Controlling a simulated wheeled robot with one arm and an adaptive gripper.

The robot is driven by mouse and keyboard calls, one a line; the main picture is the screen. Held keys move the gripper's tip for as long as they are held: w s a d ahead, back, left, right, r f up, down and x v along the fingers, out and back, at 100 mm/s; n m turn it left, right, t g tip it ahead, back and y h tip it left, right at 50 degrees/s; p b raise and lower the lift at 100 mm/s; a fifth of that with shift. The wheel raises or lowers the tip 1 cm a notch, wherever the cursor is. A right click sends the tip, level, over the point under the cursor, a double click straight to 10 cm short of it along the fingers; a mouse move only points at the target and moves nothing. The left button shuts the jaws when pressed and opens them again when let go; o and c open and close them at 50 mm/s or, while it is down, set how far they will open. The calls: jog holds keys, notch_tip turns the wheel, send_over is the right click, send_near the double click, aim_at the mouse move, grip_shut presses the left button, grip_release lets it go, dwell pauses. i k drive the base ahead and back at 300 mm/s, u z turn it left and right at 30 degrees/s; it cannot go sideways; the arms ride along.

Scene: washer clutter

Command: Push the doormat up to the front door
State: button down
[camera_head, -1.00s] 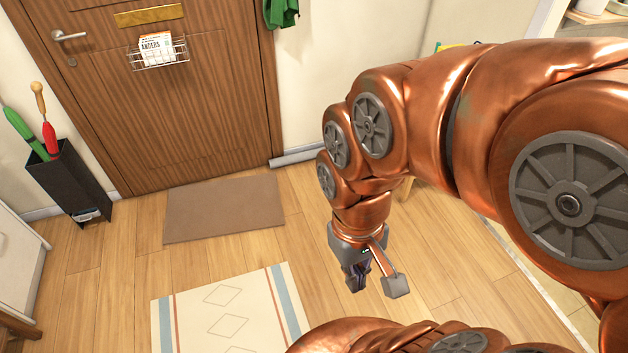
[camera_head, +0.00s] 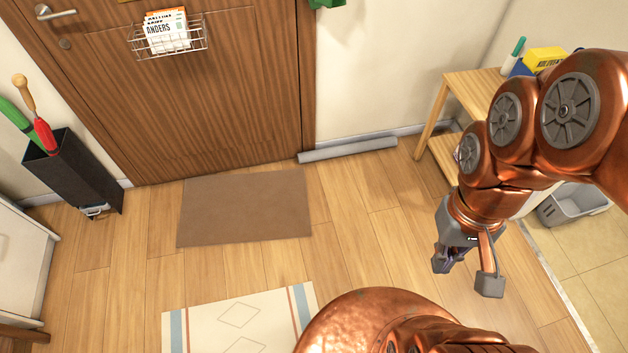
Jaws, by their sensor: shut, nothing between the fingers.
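The doormat (camera_head: 245,207) is a plain brown rectangle lying flat on the wooden floor in front of the front door (camera_head: 190,95). The mat is slightly askew to the door. Its far left corner is close to the foot of the door, while a wedge of bare floor shows between its far right corner and the door. The door is brown wood and closed. My gripper (camera_head: 468,274) is shut and empty. It points down over the floor well to the right of the doormat, apart from it.
A cream patterned rug (camera_head: 240,322) lies nearer me. A grey roll (camera_head: 347,149) lies along the wall right of the door. A black umbrella stand (camera_head: 75,178) is at left. A wooden shelf (camera_head: 460,105) and grey tray (camera_head: 575,203) are at right. Floor between mat and gripper is clear.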

aim_at(238, 208)
jog(key=u, duration=0.55)
jog(key=i, duration=1)
jog(key=u, duration=0.8)
